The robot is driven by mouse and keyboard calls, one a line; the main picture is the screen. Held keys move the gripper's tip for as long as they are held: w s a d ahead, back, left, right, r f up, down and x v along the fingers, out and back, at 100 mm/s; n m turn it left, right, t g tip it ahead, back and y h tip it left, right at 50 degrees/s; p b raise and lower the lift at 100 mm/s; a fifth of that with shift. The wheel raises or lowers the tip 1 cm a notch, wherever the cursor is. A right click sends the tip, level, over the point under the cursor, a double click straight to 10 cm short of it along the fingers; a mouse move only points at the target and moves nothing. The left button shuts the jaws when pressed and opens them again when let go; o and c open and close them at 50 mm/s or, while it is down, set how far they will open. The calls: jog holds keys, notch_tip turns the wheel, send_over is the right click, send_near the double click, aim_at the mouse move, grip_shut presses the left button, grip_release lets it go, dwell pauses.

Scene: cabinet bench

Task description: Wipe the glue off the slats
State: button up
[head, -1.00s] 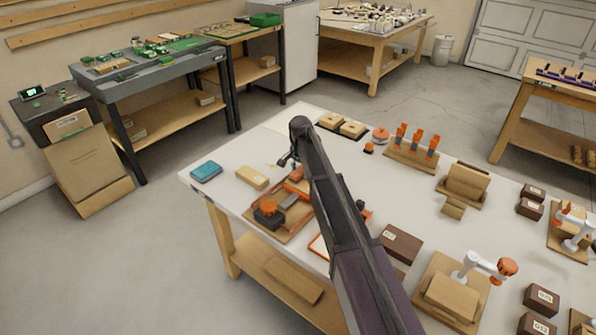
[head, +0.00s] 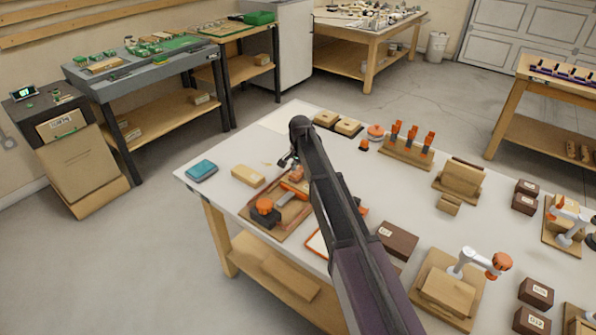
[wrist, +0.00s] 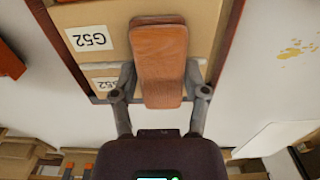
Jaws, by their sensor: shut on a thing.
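My gripper (wrist: 158,95) is shut on a reddish-brown wooden slat (wrist: 159,50), with one finger at each long side. The slat is held in front of cardboard-coloured pieces labelled G52 (wrist: 90,39); I cannot tell its height above them. No glue shows clearly on its visible face. Yellow glue-like spots (wrist: 295,48) lie on the white tabletop at the right of the wrist view. In the head view my gripper (head: 287,160) is small and partly hidden by my arm. A teal cloth or sponge (head: 201,170) lies at the table's left corner, beside a tan block (head: 248,176).
A wooden fixture with an orange knob (head: 264,206) stands near the front edge. A dark brown box (head: 398,241), an orange-pegged rack (head: 408,143) and small white-and-orange arms (head: 478,258) stand to the right. The floor left of the table is clear.

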jog(key=shift+s+d, duration=0.2)
jog(key=shift+d, duration=0.1)
jog(key=shift+s+d, duration=0.1)
dwell(0.3)
jog(key=shift+s+d, duration=0.55)
jog(key=shift+d, duration=0.25)
jog(key=shift+d, duration=0.1)
jog(key=shift+s+d, duration=0.55)
jog(key=shift+d, duration=0.2)
jog(key=shift+d, duration=0.1)
jog(key=shift+s+d, duration=0.6)
jog(key=shift+d, duration=0.2)
dwell(0.3)
jog(key=shift+w+a, duration=0.1)
jog(key=shift+a, duration=0.05)
